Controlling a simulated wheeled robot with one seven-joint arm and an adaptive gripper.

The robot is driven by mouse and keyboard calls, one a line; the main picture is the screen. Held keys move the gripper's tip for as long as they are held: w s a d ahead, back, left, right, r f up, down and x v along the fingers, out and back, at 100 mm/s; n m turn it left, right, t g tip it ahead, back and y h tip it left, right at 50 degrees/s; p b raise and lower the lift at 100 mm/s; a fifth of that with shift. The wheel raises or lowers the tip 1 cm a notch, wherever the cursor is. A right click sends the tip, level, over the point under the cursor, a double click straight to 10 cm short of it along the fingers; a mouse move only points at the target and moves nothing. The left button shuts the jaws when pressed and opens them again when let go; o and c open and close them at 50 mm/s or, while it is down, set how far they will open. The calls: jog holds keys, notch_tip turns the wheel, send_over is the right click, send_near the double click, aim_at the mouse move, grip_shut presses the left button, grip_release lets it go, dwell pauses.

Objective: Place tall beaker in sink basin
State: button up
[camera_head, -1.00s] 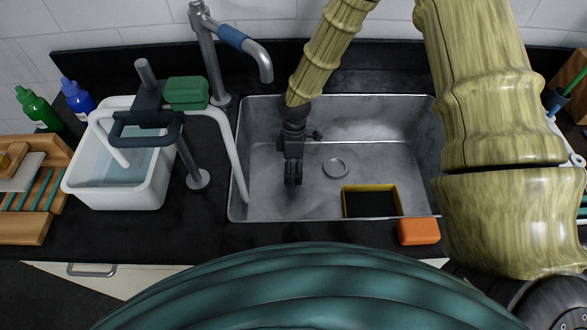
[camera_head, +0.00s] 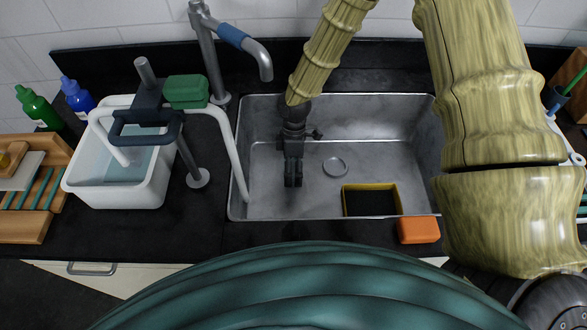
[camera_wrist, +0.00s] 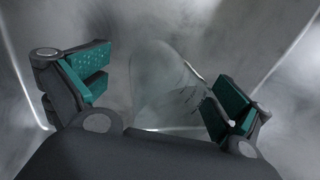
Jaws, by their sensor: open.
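The tall beaker (camera_wrist: 158,80) is a faint, clear shape with dark graduation marks in the wrist view. It is between the two fingers of my gripper (camera_wrist: 166,90), whose teal pads stand apart on either side of it. My gripper (camera_head: 293,182) points down inside the grey metal sink basin (camera_head: 380,130), left of the round drain. In the head view the beaker cannot be made out. Whether it stands fully upright on the basin floor is hard to tell.
A black and yellow tray (camera_head: 370,202) lies at the basin's front right. An orange sponge (camera_head: 418,230) sits on the front rim. A tap (camera_head: 240,42) rises behind the basin. A white water tub (camera_head: 122,180) stands left, with a white hose (camera_head: 236,150) along the basin's left edge.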

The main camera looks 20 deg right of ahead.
jog(key=shift+r, duration=0.1)
jog(key=b+v, duration=0.1)
jog(key=v, duration=1.1)
jog(key=shift+b, duration=0.35)
